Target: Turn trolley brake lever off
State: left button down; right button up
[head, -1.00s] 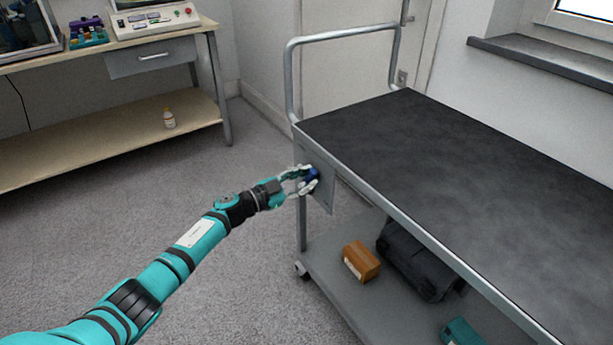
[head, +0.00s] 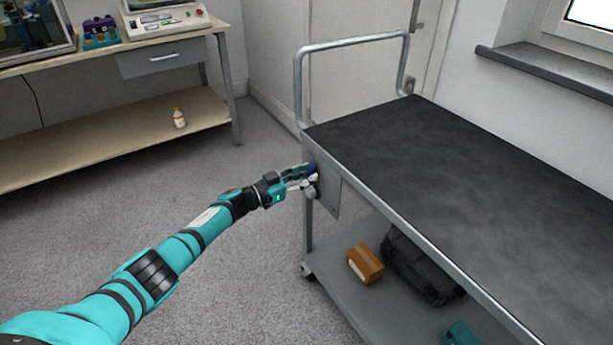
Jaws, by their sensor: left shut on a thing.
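The trolley (head: 450,185) has a dark top, a grey frame and a tubular push handle (head: 352,42) at its far left end. A grey plate (head: 327,192) hangs below the top's edge near that end. The brake lever's blue end (head: 312,168) shows at this plate, partly covered by my fingers. My left gripper (head: 305,180) reaches in from the left and is shut on the brake lever. My right gripper is not in view.
The trolley's lower shelf (head: 345,290) carries an orange-brown box (head: 365,264), a dark case (head: 422,265) and a teal item (head: 463,334). A workbench (head: 90,150) stands at the back left. The floor between is clear.

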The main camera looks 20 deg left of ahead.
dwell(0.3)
pick_arm(q)
jog(key=c, duration=1.1)
grip_release()
jog(key=v, duration=1.2)
jog(key=shift+a, duration=0.1)
jog(key=shift+f, duration=0.1)
